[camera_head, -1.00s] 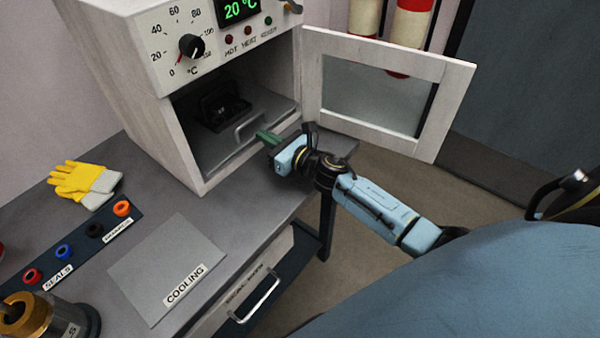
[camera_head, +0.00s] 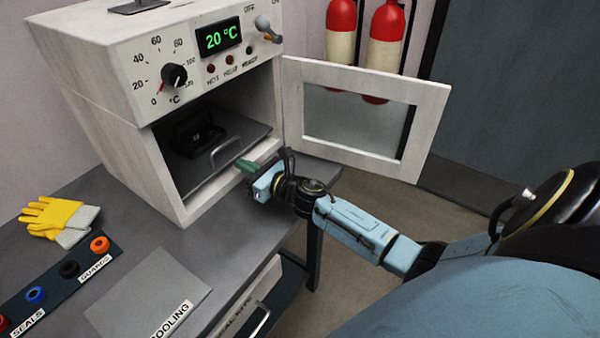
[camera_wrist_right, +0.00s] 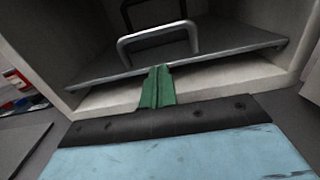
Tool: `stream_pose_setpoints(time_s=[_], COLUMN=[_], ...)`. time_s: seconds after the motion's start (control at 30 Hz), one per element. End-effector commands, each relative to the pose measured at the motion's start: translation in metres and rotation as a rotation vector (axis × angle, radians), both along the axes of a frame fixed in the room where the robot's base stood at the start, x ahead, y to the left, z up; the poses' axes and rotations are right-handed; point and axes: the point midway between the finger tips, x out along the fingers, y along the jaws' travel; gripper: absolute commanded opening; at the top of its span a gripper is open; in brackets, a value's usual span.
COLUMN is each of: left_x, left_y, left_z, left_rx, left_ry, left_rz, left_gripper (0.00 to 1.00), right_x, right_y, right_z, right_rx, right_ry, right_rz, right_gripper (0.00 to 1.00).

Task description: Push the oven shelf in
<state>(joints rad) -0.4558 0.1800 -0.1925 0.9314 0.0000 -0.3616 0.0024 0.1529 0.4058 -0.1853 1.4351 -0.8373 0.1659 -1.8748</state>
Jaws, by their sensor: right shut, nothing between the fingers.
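The white oven (camera_head: 150,190) stands on the grey bench with its door (camera_head: 436,120) swung open to the right. Its grey shelf (camera_head: 190,172) sits inside the oven, with a silver handle at its front edge; the handle (camera_wrist_right: 158,38) also shows in the right wrist view. A black object (camera_head: 200,128) rests on the shelf. My right gripper (camera_head: 243,164), with green fingers, is shut and empty in front of the shelf's front edge. In the right wrist view its fingertips (camera_wrist_right: 157,72) overlap the shelf edge below the handle; I cannot tell if they touch. My left gripper is not in view.
Yellow gloves (camera_head: 58,216), a dark strip with several coloured rings (camera_head: 70,269) and a grey cooling plate (camera_head: 145,290) lie on the bench at left. Two fire extinguishers (camera_head: 384,50) hang behind the door. The floor right of the bench is clear.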

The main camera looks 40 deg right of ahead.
Motion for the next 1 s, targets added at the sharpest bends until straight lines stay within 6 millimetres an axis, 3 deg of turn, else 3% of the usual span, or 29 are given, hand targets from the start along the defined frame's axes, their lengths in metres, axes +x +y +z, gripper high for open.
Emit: stream_pose_setpoints(time_s=[0.03, 0.6, 1.0], left_x=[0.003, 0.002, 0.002], left_y=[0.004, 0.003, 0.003], left_z=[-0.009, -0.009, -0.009], left_rx=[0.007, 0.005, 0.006], left_ry=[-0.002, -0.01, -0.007], left_rz=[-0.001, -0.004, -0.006], left_gripper=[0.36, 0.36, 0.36], right_x=[-0.006, -0.097, -0.11], right_y=[-0.004, -0.033, -0.037], right_z=[-0.007, -0.006, -0.005], right_rx=[-0.001, 0.012, 0.016], right_ry=[0.002, 0.0, -0.001], right_rz=[0.004, 0.013, 0.011], right_gripper=[0.0, 0.0, 0.0])
